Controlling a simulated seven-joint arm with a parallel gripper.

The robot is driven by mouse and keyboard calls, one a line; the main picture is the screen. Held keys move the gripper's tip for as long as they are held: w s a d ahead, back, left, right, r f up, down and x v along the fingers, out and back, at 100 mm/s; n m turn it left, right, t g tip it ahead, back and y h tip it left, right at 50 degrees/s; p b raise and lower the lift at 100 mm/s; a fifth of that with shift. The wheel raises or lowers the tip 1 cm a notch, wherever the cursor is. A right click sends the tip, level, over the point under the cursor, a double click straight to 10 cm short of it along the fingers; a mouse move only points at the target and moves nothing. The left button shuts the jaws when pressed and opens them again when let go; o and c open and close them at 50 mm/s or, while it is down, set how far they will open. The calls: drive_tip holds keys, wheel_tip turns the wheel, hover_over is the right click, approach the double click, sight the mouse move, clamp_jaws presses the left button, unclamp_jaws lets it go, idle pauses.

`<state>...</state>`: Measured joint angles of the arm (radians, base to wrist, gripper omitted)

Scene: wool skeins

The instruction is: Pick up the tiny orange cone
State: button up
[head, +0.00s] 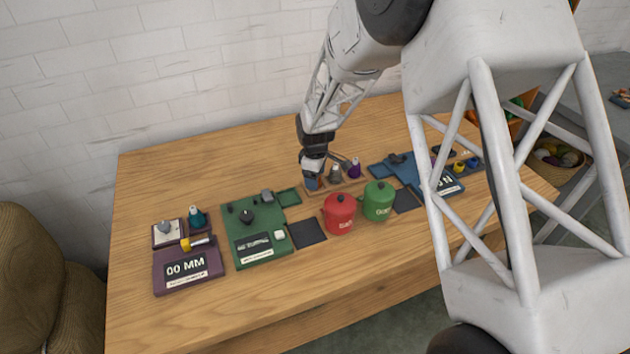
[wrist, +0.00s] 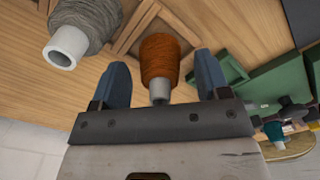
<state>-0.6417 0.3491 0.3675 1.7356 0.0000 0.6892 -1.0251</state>
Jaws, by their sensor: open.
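The tiny orange cone (wrist: 160,58) is wound with orange yarn, with a pale tube end pointing towards my palm. It sits in a wooden rack (wrist: 138,30). My gripper (wrist: 161,72) is open, with one blue finger on each side of the cone and a visible gap to both. In the head view my gripper (head: 312,180) is low over the left end of the rack (head: 345,187), and it hides the orange cone there.
A grey cone (wrist: 88,22) stands close beside the orange one; it also shows in the head view (head: 335,174), with a purple cone (head: 354,168) to its right. A red pot (head: 340,215) and a green pot (head: 378,203) stand in front. Bare table lies behind.

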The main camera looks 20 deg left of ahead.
drive_tip(key=c, duration=1)
drive_tip(key=shift+r, duration=0.1)
drive_tip(key=shift+r, duration=4.95)
drive_tip(key=shift+r, duration=0.15)
drive_tip(key=shift+r, duration=2.35)
